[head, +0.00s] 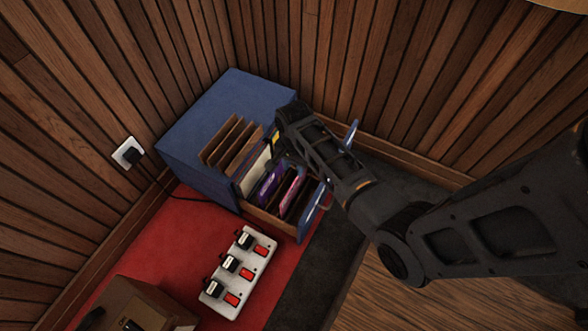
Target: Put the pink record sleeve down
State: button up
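The pink record sleeve (291,191) stands among other sleeves in the open drawer (262,217) of a blue cabinet (205,125). Only part of its face shows, below my arm. A purple sleeve (269,182) stands just left of it and dark sleeves stand to its right. My gripper (277,148) is over the drawer near its back, beside a pale sleeve (254,168). Its fingertips are hidden or too small to make out. I cannot tell whether it is open or shut, or whether it touches a sleeve.
A white panel with several switches (238,272) lies on the red carpet (190,245). A brown box (140,305) is at the bottom left. Slatted walls meet behind the cabinet. Wooden floor (400,305) is clear at the lower right.

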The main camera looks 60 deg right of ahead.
jog(key=s+a+r+n+t+h, duration=0.1)
jog(key=s+a+r+n+t, duration=0.35)
jog(key=s, duration=0.25)
jog(key=s+a+r+n+t+h, duration=0.2)
jog(key=s+a+r+n+t, duration=0.15)
jog(key=s+n, duration=0.3)
jog(key=s+a+r+n+t+y, duration=0.1)
jog(key=s+a+r+n+t, duration=0.1)
jog(key=r, duration=0.7)
jog(key=s+a+r+n+t+y, duration=0.1)
jog(key=s+a+r, duration=0.3)
jog(key=r, duration=0.4)
jog(key=s+a+r+n+t+y, duration=0.1)
jog(key=s+a+r+n+t, duration=0.2)
jog(key=r, duration=0.6)
jog(key=shift+s+a+r+n+t, duration=0.3)
jog(key=shift+s+a+t, duration=0.25)
jog(key=shift+a, duration=0.4)
